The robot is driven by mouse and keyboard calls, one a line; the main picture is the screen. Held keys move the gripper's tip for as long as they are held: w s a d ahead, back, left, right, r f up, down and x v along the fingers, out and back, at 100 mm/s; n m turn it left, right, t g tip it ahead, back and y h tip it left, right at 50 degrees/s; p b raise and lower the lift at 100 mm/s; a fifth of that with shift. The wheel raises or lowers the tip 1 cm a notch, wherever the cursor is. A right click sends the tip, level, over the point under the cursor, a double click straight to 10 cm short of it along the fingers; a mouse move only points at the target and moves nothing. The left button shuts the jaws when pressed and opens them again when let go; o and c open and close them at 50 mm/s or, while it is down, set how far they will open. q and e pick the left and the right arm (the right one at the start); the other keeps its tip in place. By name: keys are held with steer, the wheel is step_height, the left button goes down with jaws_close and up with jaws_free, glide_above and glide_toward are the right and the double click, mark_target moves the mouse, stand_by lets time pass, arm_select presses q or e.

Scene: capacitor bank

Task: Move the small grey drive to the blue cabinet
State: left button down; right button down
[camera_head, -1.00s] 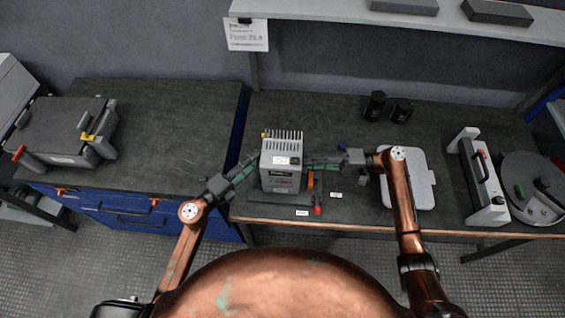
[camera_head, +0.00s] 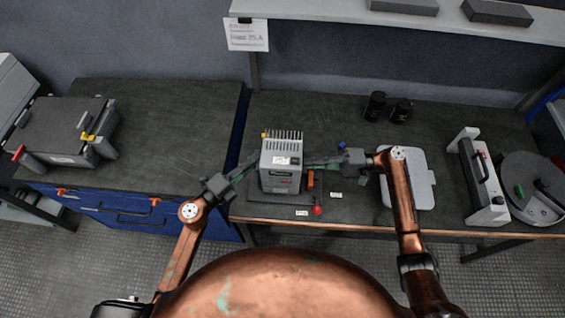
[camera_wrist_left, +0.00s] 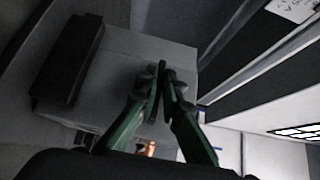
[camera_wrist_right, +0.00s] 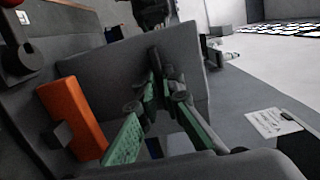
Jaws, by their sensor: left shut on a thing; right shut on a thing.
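The small grey drive (camera_head: 281,160) stands upright with its finned top at the middle of the workbench, just above or on a dark base plate; I cannot tell if they touch. My left gripper (camera_head: 257,159) is shut on its left side, and my right gripper (camera_head: 309,162) is shut on its right side. The left wrist view shows the drive's light grey side (camera_wrist_left: 125,50) close behind the fingertips. The right wrist view shows its grey side (camera_wrist_right: 110,75) at the fingertips. The blue cabinet (camera_head: 120,205) with its dark top stands to the left.
The cabinet top (camera_head: 175,125) is clear on its right part; a dark grey device (camera_head: 62,130) stands on its left. A red-knobbed lever (camera_head: 317,211) is at the bench front. A light case (camera_head: 420,180), two black cylinders (camera_head: 375,106) and a handled unit (camera_head: 480,180) are to the right.

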arm_select(q)
steer(key=shift+r, duration=0.15)
arm_select(e)
steer(key=shift+r, duration=0.15)
